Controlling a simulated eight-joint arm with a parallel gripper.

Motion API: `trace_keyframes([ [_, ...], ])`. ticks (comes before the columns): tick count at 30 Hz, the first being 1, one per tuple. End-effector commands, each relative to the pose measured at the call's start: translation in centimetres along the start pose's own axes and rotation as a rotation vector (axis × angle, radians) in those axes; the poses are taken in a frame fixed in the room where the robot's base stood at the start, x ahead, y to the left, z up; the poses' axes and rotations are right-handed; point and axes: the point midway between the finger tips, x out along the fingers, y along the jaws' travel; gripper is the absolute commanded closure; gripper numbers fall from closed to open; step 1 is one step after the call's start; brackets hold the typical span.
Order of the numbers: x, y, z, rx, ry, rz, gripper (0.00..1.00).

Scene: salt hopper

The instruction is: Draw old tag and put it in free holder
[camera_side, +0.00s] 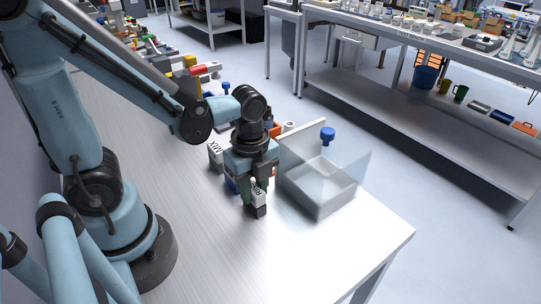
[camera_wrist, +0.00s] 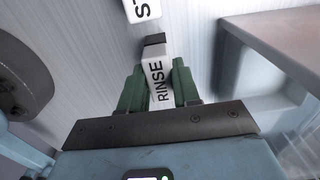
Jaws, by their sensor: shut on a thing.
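My gripper (camera_side: 257,186) is over the metal table and its green fingers are shut on a white tag (camera_side: 257,196) with a black end. In the wrist view the tag (camera_wrist: 157,75) reads RINSE and sits between the two green fingers (camera_wrist: 159,88). Its black end points away from the gripper there, and down in the side view. I cannot tell whether that end touches the table. Another white tag with black letters (camera_side: 215,153) stands behind and left of the gripper. A white label reading "ST" (camera_wrist: 143,9) shows at the top of the wrist view. I cannot make out a free holder.
A clear-walled box (camera_side: 327,188) stands just right of the gripper. A blue knob (camera_side: 327,134) shows above it, and another blue knob (camera_side: 226,86) is behind the arm. Colored parts (camera_side: 203,69) lie at the table's far end. The front table surface (camera_side: 210,255) is clear.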

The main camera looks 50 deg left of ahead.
Motion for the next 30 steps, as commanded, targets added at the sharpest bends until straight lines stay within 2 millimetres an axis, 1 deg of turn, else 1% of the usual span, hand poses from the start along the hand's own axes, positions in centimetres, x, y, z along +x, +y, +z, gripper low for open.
trace_keyframes([
  [4,-0.01,-0.01,0.0,0.0,0.0,0.0,1.0],
  [5,-0.01,-0.01,0.0,0.0,0.0,0.0,0.67],
  [10,0.0,-0.01,0.0,0.0,0.0,0.0,0.41],
  [11,0.0,-0.01,0.0,0.0,0.0,0.0,0.39],
  [16,0.0,0.0,0.0,0.0,0.0,0.0,0.39],
  [17,0.0,0.0,0.0,0.0,0.0,0.0,0.37],
  [21,0.0,0.0,0.0,0.0,0.0,0.0,0.16],
  [22,0.0,0.0,0.0,0.0,0.0,0.0,0.13],
  [30,0.0,0.0,0.0,0.0,0.0,0.0,0.13],
])
